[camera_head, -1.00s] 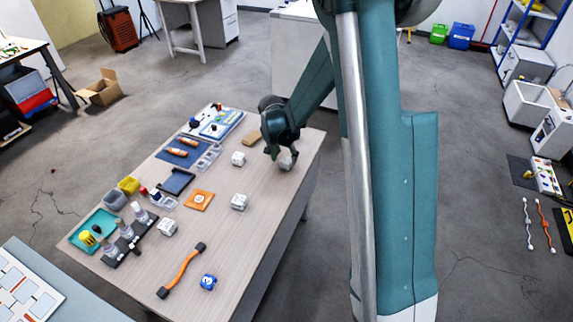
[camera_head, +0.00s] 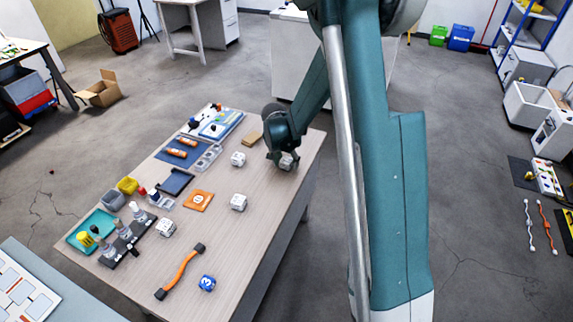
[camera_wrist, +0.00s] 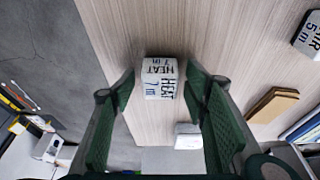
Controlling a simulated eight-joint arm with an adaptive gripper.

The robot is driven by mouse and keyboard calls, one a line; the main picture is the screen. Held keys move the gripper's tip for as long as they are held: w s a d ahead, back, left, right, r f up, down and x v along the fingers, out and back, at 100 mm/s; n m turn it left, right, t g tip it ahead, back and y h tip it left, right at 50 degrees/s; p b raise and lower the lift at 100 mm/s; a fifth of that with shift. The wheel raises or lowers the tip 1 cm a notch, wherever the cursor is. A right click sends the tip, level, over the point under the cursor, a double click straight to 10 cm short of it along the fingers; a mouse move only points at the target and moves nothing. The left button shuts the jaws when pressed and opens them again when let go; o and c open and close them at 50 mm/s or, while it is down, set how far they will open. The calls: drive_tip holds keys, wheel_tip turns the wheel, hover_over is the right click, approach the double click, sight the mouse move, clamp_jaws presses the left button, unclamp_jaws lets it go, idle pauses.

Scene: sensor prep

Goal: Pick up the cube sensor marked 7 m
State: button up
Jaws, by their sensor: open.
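The white cube sensor marked 7 m (camera_wrist: 160,78) lies on the wooden table (camera_wrist: 150,32), with "HEAT" in black and "7 m" in blue on its faces. In the wrist view it sits between the tips of my gripper (camera_wrist: 160,92), which is open, with a gap on each side.
Other white cubes stand nearby (camera_head: 238,159), (camera_head: 239,202) and at the left (camera_head: 166,228). A cube marked 5 m (camera_wrist: 308,38) is at the wrist view's right edge. A brown block (camera_head: 252,139) lies close to my gripper. The table's right edge is near.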

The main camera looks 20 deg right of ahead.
sight(287, 160)
drive_tip(key=c, duration=1)
drive_tip(key=shift+r, duration=0.15)
drive_tip(key=shift+r+p, duration=1.2)
drive_tip(key=shift+r, duration=3.65)
